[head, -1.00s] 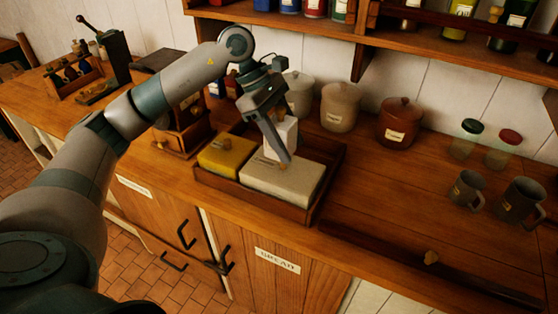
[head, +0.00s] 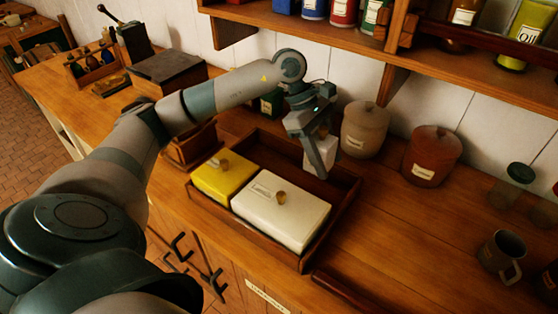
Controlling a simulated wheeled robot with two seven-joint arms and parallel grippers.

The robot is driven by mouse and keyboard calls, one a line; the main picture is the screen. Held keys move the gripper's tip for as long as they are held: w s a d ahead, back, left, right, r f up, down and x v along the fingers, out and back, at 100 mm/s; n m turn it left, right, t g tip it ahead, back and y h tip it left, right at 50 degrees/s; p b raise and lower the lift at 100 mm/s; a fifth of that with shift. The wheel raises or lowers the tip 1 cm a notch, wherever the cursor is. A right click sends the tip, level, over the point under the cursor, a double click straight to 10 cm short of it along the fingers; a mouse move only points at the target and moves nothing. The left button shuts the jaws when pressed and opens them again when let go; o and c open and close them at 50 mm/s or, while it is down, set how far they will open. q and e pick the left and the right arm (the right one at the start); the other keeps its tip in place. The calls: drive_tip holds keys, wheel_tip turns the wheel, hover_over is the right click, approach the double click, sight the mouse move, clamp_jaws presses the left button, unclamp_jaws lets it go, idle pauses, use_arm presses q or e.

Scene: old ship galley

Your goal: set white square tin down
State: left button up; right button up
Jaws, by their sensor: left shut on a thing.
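My left gripper (head: 318,164) is shut on the white square tin (head: 313,160), whose sides show around the fingers. The gripper and tin are over the back part of the wooden tray (head: 346,203), behind the white lidded box. I cannot tell whether the tin's base touches the tray floor. The yellow lidded box (head: 217,180) sits in the tray's left part, and the white lidded box (head: 270,215) with a label and knob sits to its right. My right gripper is not in view.
A beige canister (head: 363,131) and a brown canister (head: 433,157) stand behind and right of the tray. A grey mug (head: 500,257) stands far right. A wooden shelf (head: 330,38) overhangs the back. The counter (head: 395,235) right of the tray is bare.

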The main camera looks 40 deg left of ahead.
use_arm(q)
drive_tip(key=shift+s+r, duration=0.1)
drive_tip(key=shift+f, duration=0.35)
wheel_tip(320, 180, down, 5)
drive_tip(key=shift+r+p, duration=0.2)
drive_tip(key=shift+p, duration=1)
drive_tip(key=shift+f, duration=0.55)
drive_tip(key=shift+f+p, duration=0.45)
drive_tip(key=shift+f, duration=0.05)
drive_tip(key=shift+f+p, duration=0.4)
drive_tip(key=shift+f, duration=1)
